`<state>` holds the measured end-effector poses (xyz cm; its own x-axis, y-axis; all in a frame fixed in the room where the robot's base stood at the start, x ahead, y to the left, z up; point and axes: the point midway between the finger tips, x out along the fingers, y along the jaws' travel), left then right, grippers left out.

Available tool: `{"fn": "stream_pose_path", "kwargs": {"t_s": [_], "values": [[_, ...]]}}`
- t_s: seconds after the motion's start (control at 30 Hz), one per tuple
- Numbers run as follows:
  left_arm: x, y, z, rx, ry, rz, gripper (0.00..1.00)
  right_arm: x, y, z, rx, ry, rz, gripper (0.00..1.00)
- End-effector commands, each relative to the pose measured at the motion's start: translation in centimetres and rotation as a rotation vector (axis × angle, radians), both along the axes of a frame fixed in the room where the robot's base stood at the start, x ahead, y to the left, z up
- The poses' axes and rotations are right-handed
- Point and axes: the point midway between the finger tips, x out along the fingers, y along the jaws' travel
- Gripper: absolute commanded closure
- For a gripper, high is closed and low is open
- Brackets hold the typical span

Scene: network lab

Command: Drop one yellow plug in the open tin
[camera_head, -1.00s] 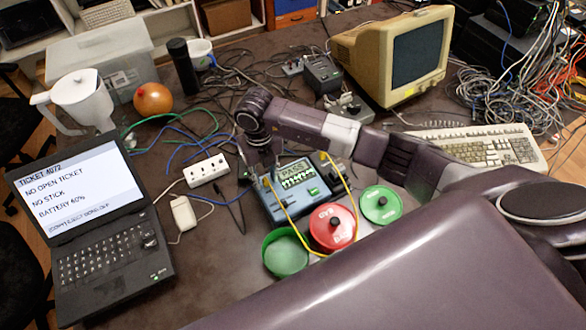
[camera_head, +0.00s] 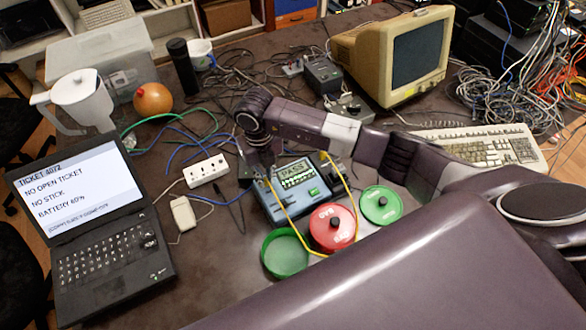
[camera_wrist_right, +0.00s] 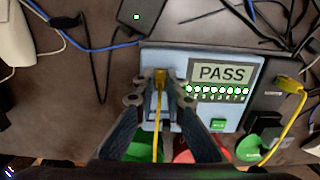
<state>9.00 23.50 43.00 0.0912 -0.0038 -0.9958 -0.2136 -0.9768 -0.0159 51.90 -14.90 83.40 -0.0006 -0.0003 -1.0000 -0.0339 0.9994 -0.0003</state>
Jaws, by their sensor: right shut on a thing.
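My right gripper (camera_head: 264,176) is at the left edge of the blue tester (camera_head: 312,190). In the wrist view its fingers (camera_wrist_right: 161,84) are shut on a yellow plug (camera_wrist_right: 160,76) at the tester's left side. I cannot tell whether this plug is still seated. A yellow cable (camera_head: 290,222) loops from it to the other yellow plug (camera_head: 324,156), which also shows at the tester's right side in the wrist view (camera_wrist_right: 288,84). The open tin (camera_head: 285,268) is green, in front of the tester. My left gripper is not in view.
A red lidded tin (camera_head: 332,240) and a green lid (camera_head: 381,205) stand right of the open tin. A power strip (camera_head: 206,170), a white adapter (camera_head: 183,212) and a laptop (camera_head: 105,250) are on the left. The table left of the open tin is clear.

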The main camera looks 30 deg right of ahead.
Motion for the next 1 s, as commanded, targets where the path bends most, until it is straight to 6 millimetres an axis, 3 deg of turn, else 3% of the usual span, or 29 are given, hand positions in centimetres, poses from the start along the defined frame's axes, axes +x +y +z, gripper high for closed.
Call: {"fn": "stream_pose_path", "kwargs": {"t_s": [1.0], "values": [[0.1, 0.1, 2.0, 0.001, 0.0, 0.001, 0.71, 0.1, 0.0, 2.9, 0.0, -0.001, 0.0, 1.0]]}}
